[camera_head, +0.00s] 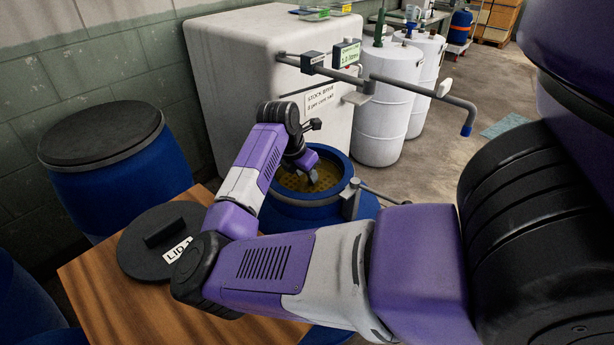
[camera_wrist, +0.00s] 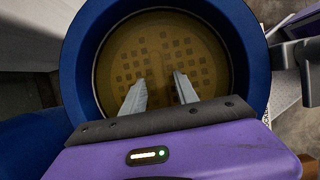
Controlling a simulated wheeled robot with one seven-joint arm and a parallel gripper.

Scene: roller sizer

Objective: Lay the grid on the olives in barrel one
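Barrel one, as I take it, is the open blue barrel (camera_head: 290,213) beside the white tank; its blue rim (camera_wrist: 76,70) rings the wrist view. A round grid (camera_wrist: 152,50) with many square holes lies inside the barrel, in or under amber-brown liquid. In the head view the barrel's inside (camera_head: 326,178) shows brownish with dark spots. My gripper (camera_head: 308,180) points down into the barrel mouth. In the wrist view its two fingers (camera_wrist: 158,88) are spread apart over the grid, with nothing seen between them. I cannot tell whether the fingertips touch the grid. No olives can be made out.
A black lid (camera_head: 160,245) marked "LID" lies on the wooden table (camera_head: 105,310) at left. A closed blue barrel (camera_head: 110,165) stands behind it. A pipe arm (camera_head: 405,86) juts from the white tank (camera_head: 245,65). White drums (camera_head: 385,115) stand at the back.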

